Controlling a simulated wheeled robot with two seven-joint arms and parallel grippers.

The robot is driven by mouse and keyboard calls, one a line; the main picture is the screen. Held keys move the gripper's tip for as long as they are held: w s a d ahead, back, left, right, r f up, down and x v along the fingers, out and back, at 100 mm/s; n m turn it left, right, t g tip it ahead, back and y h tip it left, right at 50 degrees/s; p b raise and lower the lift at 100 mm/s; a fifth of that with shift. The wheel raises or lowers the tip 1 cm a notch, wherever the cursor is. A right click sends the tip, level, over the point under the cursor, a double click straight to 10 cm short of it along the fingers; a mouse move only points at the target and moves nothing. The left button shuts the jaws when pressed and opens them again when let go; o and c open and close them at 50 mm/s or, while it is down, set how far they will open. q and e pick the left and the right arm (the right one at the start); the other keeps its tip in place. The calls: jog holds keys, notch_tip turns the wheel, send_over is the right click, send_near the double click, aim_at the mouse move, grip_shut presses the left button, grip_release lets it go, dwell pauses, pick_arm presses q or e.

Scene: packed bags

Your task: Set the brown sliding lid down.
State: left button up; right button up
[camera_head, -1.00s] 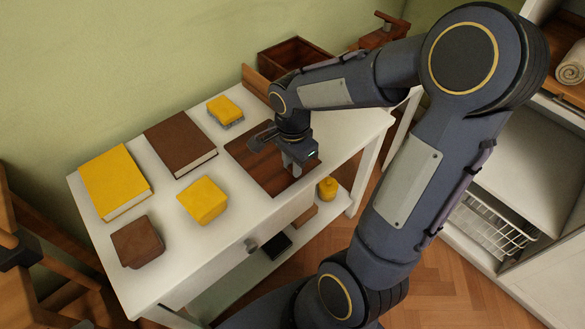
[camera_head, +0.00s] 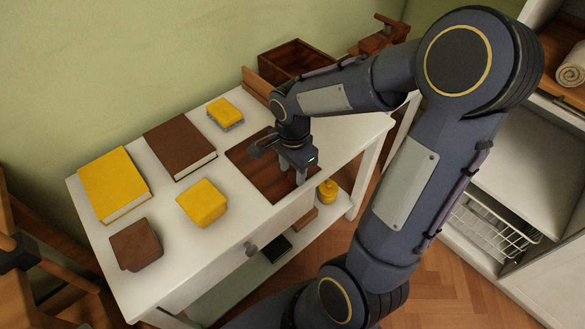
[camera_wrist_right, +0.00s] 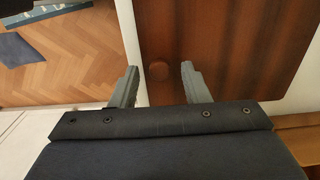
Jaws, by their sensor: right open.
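The brown sliding lid (camera_head: 256,168) is a flat dark wooden panel lying on the white table (camera_head: 232,222), near its front edge. In the right wrist view the lid (camera_wrist_right: 215,50) fills the middle and right, with a small round knob or recess (camera_wrist_right: 158,71) near its edge. My right gripper (camera_head: 290,180) is above the lid's front right part in the head view. Its fingers (camera_wrist_right: 157,82) are spread apart with nothing between them, on either side of the round feature. Whether the fingertips touch the lid cannot be told. My left gripper is not in view.
A yellow book (camera_head: 113,184), a brown book (camera_head: 180,144), a yellow brush (camera_head: 225,113), a yellow box (camera_head: 202,203) and a brown box (camera_head: 136,245) stand on the table's left part. An open brown wooden box (camera_head: 296,60) stands at the back. A yellow bottle (camera_head: 327,191) is on the lower shelf.

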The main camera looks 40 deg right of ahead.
notch_tip(320, 180, up, 12)
jog(key=f+p, duration=0.1)
jog(key=p, duration=0.2)
jog(key=s+a+r+n+t+y, duration=0.1)
jog(key=s+a+n+t+y, duration=0.1)
jog(key=s+a+n, duration=0.2)
jog(key=s+a+r+n+t+y, duration=0.1)
jog(key=s+a+n+t, duration=0.2)
jog(key=s+n, duration=0.5)
jog(key=a+n, duration=0.1)
jog(key=n, duration=0.2)
jog(key=shift+n+t+y, duration=0.3)
jog(key=shift+y, duration=0.1)
jog(key=shift+a, duration=0.1)
